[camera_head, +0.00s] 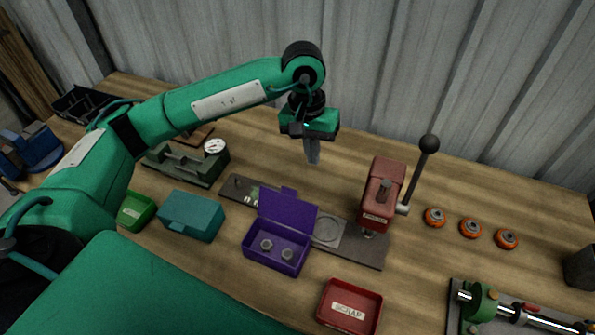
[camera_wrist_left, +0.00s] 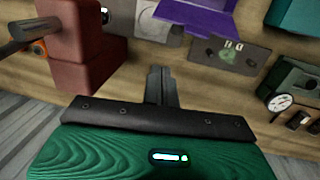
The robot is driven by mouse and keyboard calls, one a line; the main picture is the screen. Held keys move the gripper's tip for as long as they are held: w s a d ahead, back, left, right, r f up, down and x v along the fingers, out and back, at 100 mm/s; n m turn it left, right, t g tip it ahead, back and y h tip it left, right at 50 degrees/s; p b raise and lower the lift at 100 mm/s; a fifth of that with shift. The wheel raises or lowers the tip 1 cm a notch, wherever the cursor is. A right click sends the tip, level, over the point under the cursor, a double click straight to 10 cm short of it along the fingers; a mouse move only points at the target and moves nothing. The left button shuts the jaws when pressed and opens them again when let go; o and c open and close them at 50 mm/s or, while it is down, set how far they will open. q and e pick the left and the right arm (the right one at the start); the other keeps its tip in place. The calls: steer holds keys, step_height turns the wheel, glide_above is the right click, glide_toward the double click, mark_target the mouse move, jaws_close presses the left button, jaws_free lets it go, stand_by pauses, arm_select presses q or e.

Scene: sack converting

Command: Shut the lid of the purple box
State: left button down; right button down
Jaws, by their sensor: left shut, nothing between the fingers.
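The purple box (camera_head: 275,249) sits on the workbench with its lid (camera_head: 287,214) standing open at the back. Two grey nut-like parts (camera_head: 267,244) lie inside it. Part of the purple box also shows at the top of the left wrist view (camera_wrist_left: 205,18). My left gripper (camera_head: 313,160) is shut and empty, pointing down, above and behind the lid, apart from it. Its fingers also show in the left wrist view (camera_wrist_left: 160,75). My right gripper is in neither view.
A red press (camera_head: 378,192) with a tall black-knobbed lever stands right of the box on a grey plate (camera_head: 372,248). A closed teal box (camera_head: 192,216) is to the left, a red scrap tray (camera_head: 350,306) in front right. Orange-rimmed discs (camera_head: 470,228) lie farther right.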

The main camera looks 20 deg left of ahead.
arm_select(q)
steer(key=w+a+r+y, duration=0.1)
steer(key=a, duration=0.2)
steer(key=p, duration=0.7)
glide_toward(287, 207)
steer(key=shift+y, duration=0.3)
steer(key=shift+w+d+f, duration=0.15)
steer(key=shift+w+f, duration=0.65)
steer(key=shift+f, duration=0.05)
steer(key=shift+w+d+f, duration=0.1)
steer(key=shift+w+f, duration=0.75)
